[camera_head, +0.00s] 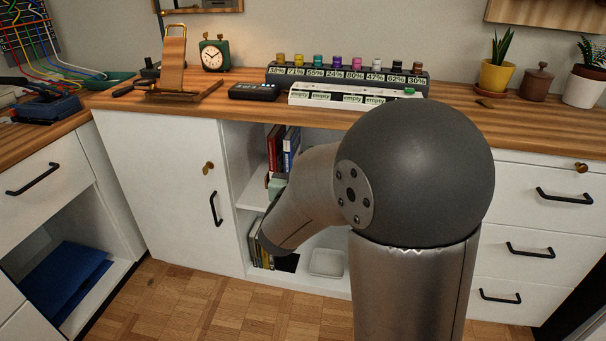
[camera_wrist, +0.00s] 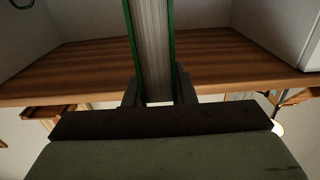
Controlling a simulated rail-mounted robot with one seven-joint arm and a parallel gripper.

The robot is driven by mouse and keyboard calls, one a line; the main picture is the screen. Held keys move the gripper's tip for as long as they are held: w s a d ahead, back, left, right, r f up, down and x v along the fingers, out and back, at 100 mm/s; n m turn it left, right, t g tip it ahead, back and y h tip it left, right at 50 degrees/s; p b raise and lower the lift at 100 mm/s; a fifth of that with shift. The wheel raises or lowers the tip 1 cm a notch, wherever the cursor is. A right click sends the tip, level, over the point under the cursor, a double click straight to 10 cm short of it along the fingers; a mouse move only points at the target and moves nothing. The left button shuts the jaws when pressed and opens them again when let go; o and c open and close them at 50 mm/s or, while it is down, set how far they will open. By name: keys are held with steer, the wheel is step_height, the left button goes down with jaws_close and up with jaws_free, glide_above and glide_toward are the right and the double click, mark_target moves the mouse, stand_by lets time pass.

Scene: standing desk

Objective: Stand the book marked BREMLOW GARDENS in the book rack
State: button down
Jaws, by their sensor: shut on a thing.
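In the wrist view, my gripper (camera_wrist: 157,96) is shut on a book (camera_wrist: 153,45) with green covers and pale page edges. The book lies between the two fingers and extends away from the hand past a wooden surface. No title shows, so I cannot tell if it reads BREMLOW GARDENS. In the head view, my arm reaches into the open cabinet and hides most of the gripper area. Red and blue books (camera_head: 282,148) stand on the upper shelf. Darker books (camera_head: 256,243) stand on the lower level. I cannot make out the book rack clearly.
The wooden board (camera_wrist: 80,68) has a front edge close to my fingers, with a pale wall (camera_wrist: 285,30) at right. A white cabinet door (camera_head: 165,190) is left of the opening. A shallow dish (camera_head: 326,262) lies low inside. The desktop holds a clock (camera_head: 214,54) and bottle racks (camera_head: 350,97).

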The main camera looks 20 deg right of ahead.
steer(key=p+x, duration=0.1)
steer(key=x, duration=0.9)
steer(key=shift+w+d+r, duration=0.15)
steer(key=shift+w+d, duration=0.1)
steer(key=shift+w, duration=0.05)
steer(key=shift+p+x, duration=1.65)
steer(key=shift+x, duration=5.1)
steer(key=shift+f+b, duration=2)
steer(key=shift+f, duration=0.4)
steer(key=shift+s, duration=0.1)
steer(key=c, duration=1.1)
jaws_free()
steer(key=shift+f, duration=0.15)
steer(key=shift+s+a, duration=0.1)
steer(key=shift+a, duration=0.05)
